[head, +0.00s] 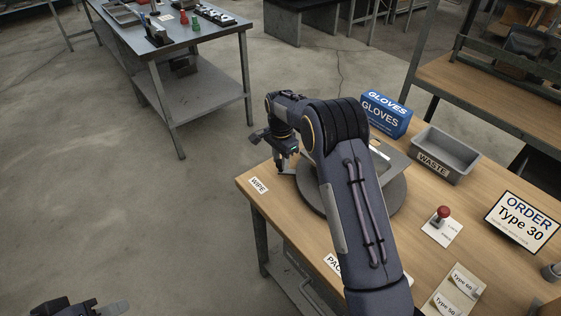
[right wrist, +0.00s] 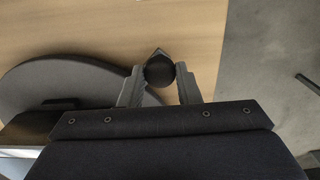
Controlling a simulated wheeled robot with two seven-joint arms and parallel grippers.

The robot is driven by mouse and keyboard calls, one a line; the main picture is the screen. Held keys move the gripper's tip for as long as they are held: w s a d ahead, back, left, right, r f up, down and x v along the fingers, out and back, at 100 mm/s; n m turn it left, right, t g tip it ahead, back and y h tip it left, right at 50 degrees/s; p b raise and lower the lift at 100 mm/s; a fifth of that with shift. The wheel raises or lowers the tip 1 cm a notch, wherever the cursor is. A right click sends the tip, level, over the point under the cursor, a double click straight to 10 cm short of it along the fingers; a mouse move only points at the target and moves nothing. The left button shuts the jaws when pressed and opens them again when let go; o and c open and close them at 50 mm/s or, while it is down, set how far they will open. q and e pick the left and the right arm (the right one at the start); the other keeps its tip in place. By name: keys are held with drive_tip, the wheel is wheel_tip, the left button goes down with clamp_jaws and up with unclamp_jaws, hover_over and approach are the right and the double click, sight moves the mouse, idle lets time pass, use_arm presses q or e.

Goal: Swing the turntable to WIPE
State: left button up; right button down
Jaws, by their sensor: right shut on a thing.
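The grey round turntable (head: 395,193) lies on the wooden bench, largely hidden behind my right arm; its dark edge also shows at the left of the right wrist view (right wrist: 85,75). My right gripper (head: 283,168) is at the turntable's left side, near the WIPE label (head: 258,185). In the right wrist view, my right gripper (right wrist: 160,80) is shut on a dark round knob (right wrist: 159,71) with a pointed tip, beside the disc. A PACK label (head: 332,264) is partly covered by my arm. My left gripper (head: 90,308) is only partly in view at the bottom left.
A blue GLOVES box (head: 386,115) and a grey WASTE bin (head: 444,155) stand behind the turntable. A red button (head: 441,213), an ORDER Type 30 sign (head: 521,222) and Type 60 and Type 50 cards (head: 440,304) are to the right.

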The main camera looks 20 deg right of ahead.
drive_tip(key=shift+w+d+r, duration=0.2)
drive_tip(key=shift+w, duration=0.15)
drive_tip(key=c, duration=1.1)
unclamp_jaws()
drive_tip(key=shift+f, duration=0.1)
drive_tip(key=shift+o, duration=0.2)
drive_tip(key=shift+r, duration=3.9)
